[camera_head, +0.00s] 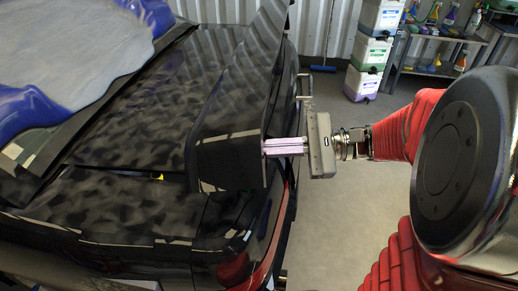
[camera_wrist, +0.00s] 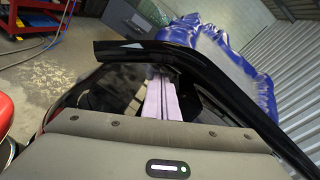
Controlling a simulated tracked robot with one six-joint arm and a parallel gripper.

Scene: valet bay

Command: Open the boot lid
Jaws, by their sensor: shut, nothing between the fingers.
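The black car's boot lid (camera_head: 232,112) stands partly raised, its panel tilted above the car's rear; a dark gap shows at its near side. In the wrist view its dark edge (camera_wrist: 130,48) appears to arch beyond my fingers. My gripper (camera_head: 268,147) reaches in from the right, with its pale pink fingers side by side and empty. The fingertips meet the lid's rear edge in the picture; whether they touch it or sit just under it I cannot tell. The fingers also show in the wrist view (camera_wrist: 160,85), pointing toward the car.
A blue-edged grey cover (camera_head: 85,50) lies over the car at upper left. Stacked white containers (camera_head: 372,52) and a shelf with spray bottles (camera_head: 437,34) stand at the back right. A red trolley (camera_wrist: 35,18) shows in the wrist view. Floor behind the car is clear.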

